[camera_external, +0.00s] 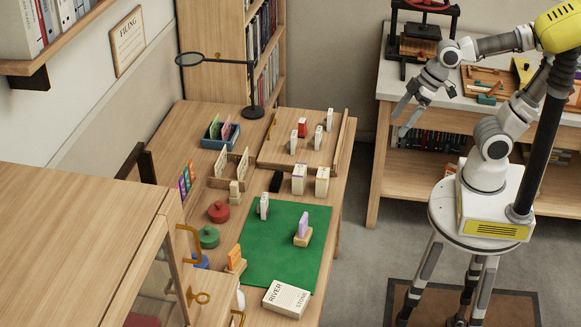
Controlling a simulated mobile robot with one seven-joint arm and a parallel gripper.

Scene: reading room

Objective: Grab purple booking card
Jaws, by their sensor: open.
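A purple card (303,224) stands upright in a small wooden holder (302,239) on the right part of the green mat (262,270). My gripper (404,118) is open and empty. It hangs in the air at the upper right, beyond the desk's right edge and in front of the side bench, well apart from the purple card. Its two fingers point down and to the left.
An orange card (235,256) stands in another wooden holder at the mat's left. A white block (264,206) stands on the mat, and a book (287,299) lies at its near edge. A lamp (252,110) rises at the back. The mat's middle is clear.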

